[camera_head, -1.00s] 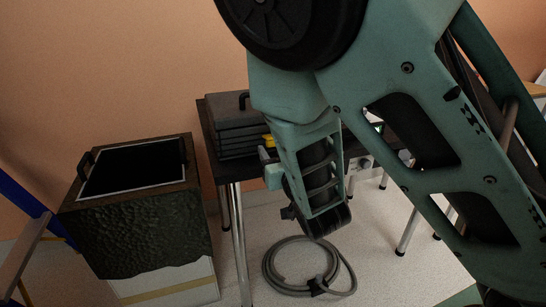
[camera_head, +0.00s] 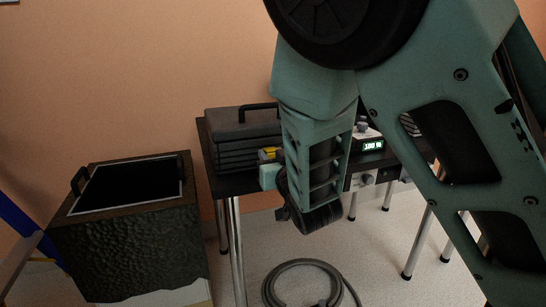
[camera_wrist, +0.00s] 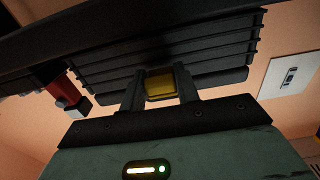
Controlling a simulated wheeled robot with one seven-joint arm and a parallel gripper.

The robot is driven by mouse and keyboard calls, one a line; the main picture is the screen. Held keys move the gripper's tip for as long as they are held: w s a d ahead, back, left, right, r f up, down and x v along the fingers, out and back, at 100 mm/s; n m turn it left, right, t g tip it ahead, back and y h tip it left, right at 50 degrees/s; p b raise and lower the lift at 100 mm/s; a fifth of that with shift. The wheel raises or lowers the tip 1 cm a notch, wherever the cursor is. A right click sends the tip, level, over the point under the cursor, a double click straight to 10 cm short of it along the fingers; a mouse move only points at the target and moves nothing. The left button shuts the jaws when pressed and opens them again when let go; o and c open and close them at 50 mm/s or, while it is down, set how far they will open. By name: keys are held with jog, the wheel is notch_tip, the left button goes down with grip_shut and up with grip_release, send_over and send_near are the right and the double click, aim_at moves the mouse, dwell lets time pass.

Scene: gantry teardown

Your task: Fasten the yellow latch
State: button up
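The yellow latch (camera_head: 268,154) is on the front of a dark ribbed case (camera_head: 238,140) standing on a table. In the wrist view the yellow latch (camera_wrist: 160,86) shows between the two dark fingers of my gripper (camera_wrist: 161,88), below the ribbed case wall (camera_wrist: 165,50). The fingers are apart by about the latch's width; whether they press on its sides I cannot tell. In the head view my gripper (camera_head: 271,176) is at the latch, partly hidden by my arm. Whether the latch is fastened is not clear.
A red latch-like part (camera_wrist: 64,90) sits left of my gripper in the wrist view. A device with a lit display (camera_head: 372,145) is right of my arm on the table. A dark rough box (camera_head: 125,235) stands at left. A coiled hose (camera_head: 305,275) lies on the floor.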

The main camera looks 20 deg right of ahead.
aim_at(269, 148)
jog(key=c, duration=0.4)
jog(key=shift+r, duration=0.1)
jog(key=r+g+p, duration=0.1)
jog(key=p, duration=0.4)
jog(key=shift+r+g, duration=0.25)
jog(key=shift+g, duration=0.15)
jog(key=g+p, duration=0.1)
jog(key=p, duration=0.1)
jog(key=r+g+p, duration=0.1)
jog(key=p, duration=0.2)
jog(key=shift+w+d+p, duration=0.1)
jog(key=shift+p, duration=0.25)
jog(key=g+p, duration=0.1)
jog(key=p, duration=0.1)
jog(key=g+p, duration=0.2)
jog(key=p, duration=0.1)
jog(key=r+g+p, duration=0.1)
jog(key=p, duration=0.1)
jog(key=shift+w+p, duration=0.3)
jog(key=shift+p, duration=0.1)
jog(key=shift+w+f+g+p, duration=0.1)
jog(key=shift+w+g+p, duration=0.05)
jog(key=shift+g+p, duration=1)
jog(key=shift+p, duration=0.45)
jog(key=shift+w+f+g, duration=0.1)
jog(key=shift+f+g, duration=0.05)
jog(key=shift+g, duration=0.1)
